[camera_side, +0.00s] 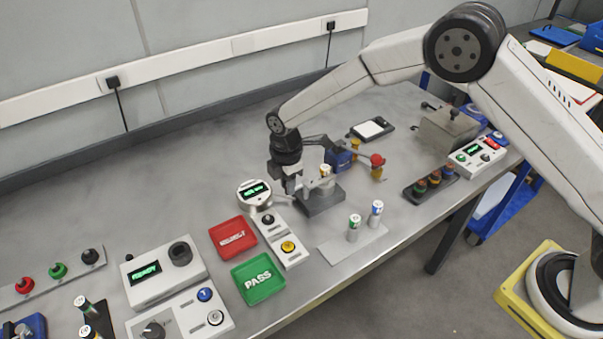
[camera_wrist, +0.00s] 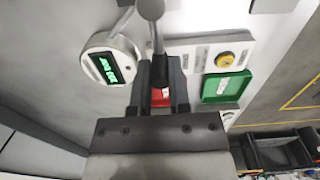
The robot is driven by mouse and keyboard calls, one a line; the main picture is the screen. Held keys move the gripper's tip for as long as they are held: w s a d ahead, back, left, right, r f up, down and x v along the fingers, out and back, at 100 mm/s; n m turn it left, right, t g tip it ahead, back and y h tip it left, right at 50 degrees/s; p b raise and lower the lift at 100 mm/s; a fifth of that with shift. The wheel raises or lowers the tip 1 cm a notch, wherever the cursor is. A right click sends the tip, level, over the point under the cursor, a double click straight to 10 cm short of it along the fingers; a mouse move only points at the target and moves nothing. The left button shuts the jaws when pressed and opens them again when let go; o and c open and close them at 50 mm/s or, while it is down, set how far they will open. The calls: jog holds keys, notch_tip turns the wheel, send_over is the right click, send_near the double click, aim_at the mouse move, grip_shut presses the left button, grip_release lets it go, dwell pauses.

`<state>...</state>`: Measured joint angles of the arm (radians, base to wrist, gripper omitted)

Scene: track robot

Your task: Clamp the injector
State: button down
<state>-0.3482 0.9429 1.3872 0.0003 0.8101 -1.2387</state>
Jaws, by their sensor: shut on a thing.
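The clamp fixture (camera_side: 322,203) is a dark grey block near the middle of the bench, with a blue part (camera_side: 340,157) behind it. An injector (camera_side: 326,170), a small pale cylinder with an orange-brown band, stands upright at the fixture, partly hidden by the clamp parts. My gripper (camera_side: 295,187) is low at the fixture's left side, pointing down. In the wrist view my gripper (camera_wrist: 160,82) is shut on a grey clamp lever (camera_wrist: 157,40), which lies between the two fingers. Whether the clamp presses on the injector cannot be told.
A round gauge (camera_side: 254,193) and a button panel (camera_side: 280,240) stand close left of the fixture. Red (camera_side: 233,237) and green PASS (camera_side: 258,279) trays lie nearer the front. Two upright cylinders (camera_side: 375,213) stand on a plate at right. A red-knobbed arm (camera_side: 377,160) extends behind the fixture.

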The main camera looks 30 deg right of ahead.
jog(key=c, duration=0.6)
grip_release()
jog(key=shift+r, duration=0.15)
jog(key=shift+r, duration=3.8)
